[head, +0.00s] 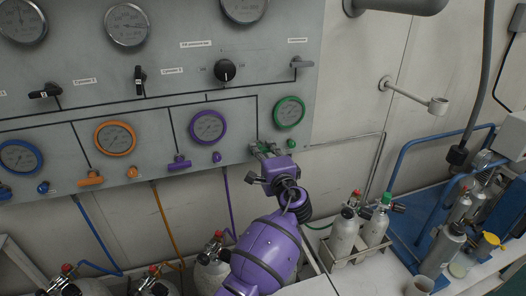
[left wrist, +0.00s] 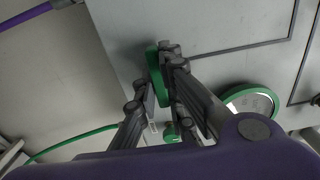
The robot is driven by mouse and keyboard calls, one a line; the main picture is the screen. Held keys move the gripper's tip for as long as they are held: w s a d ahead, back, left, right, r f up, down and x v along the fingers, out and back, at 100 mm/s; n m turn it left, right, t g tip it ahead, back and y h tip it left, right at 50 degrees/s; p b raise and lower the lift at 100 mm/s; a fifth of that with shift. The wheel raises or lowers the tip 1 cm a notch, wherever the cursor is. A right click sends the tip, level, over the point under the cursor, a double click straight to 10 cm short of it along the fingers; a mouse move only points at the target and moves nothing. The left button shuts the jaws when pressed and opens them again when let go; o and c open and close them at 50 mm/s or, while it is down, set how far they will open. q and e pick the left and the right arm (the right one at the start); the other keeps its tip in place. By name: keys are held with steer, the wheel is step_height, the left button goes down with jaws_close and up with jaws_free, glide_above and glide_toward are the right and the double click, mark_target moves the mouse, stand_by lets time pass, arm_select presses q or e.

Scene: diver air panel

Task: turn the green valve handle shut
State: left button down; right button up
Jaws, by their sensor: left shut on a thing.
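The green valve handle (head: 263,148) is on the lower right of the grey panel, below the green-rimmed gauge (head: 289,112). My left gripper (head: 265,151) reaches up to it from below and covers much of it in the head view. In the left wrist view the green handle (left wrist: 156,75) shows between the fingertips of my left gripper (left wrist: 161,72), which is shut on it. A small green knob (head: 291,143) sits just right of the gripper. My right gripper is not in view.
Orange (head: 90,178) and purple (head: 179,163) valve handles are along the panel's lower edge to the left. Hoses hang below them towards cylinders. Two grey cylinders (head: 344,231) stand in a rack at lower right. The wall right of the panel is mostly clear.

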arm_select(q)
steer(key=c, duration=1.8)
jaws_free()
steer(key=shift+c, duration=0.2)
steer(key=v, duration=1.2)
